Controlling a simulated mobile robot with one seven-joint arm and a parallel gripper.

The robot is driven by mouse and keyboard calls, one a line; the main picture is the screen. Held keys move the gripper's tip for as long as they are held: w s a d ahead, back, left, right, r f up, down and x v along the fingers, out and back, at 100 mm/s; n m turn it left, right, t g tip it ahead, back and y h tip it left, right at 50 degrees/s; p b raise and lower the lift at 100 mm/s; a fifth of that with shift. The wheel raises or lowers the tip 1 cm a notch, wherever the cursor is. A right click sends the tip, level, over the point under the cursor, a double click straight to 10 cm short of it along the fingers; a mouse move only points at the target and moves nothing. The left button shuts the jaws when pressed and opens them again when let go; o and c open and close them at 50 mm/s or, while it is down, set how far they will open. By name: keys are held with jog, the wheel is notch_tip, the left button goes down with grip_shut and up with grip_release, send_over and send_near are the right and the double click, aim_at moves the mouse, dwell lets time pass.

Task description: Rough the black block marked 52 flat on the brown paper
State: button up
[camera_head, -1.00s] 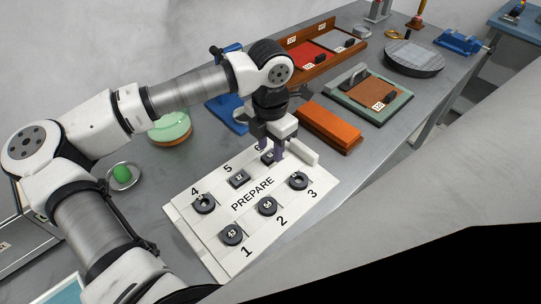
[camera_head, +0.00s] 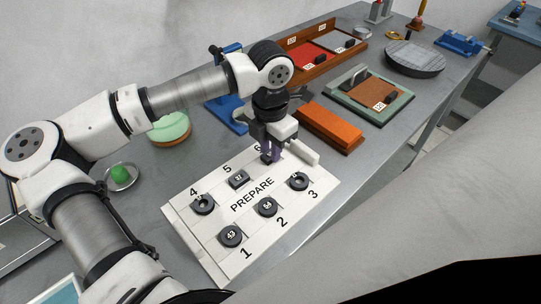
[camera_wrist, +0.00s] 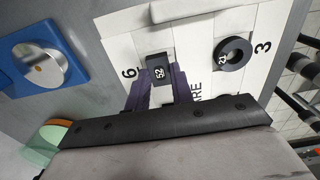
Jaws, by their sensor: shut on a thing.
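The black block marked 52 (camera_wrist: 159,70) sits at place 6 of the white PREPARE board (camera_head: 222,262). Its number faces up in the wrist view. My gripper (camera_wrist: 161,88) has its purple fingers on either side of the block and is shut on it. In the head view my gripper (camera_head: 271,155) stands over the board's far corner and mostly hides the block. The brown paper (camera_head: 371,88) lies in a grey-green frame (camera_head: 348,103) at the upper right, with a dark block-like piece and a number label on it.
An orange block (camera_head: 330,127) lies between the board and the green frame. Several other black pieces, such as the one marked 43 (camera_head: 231,237), sit on the board. A wooden tray (camera_head: 297,50) with red and grey sheets stands behind.

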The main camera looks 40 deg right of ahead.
jog(key=shift+r+p, duration=0.85)
jog(key=shift+r, duration=1.4)
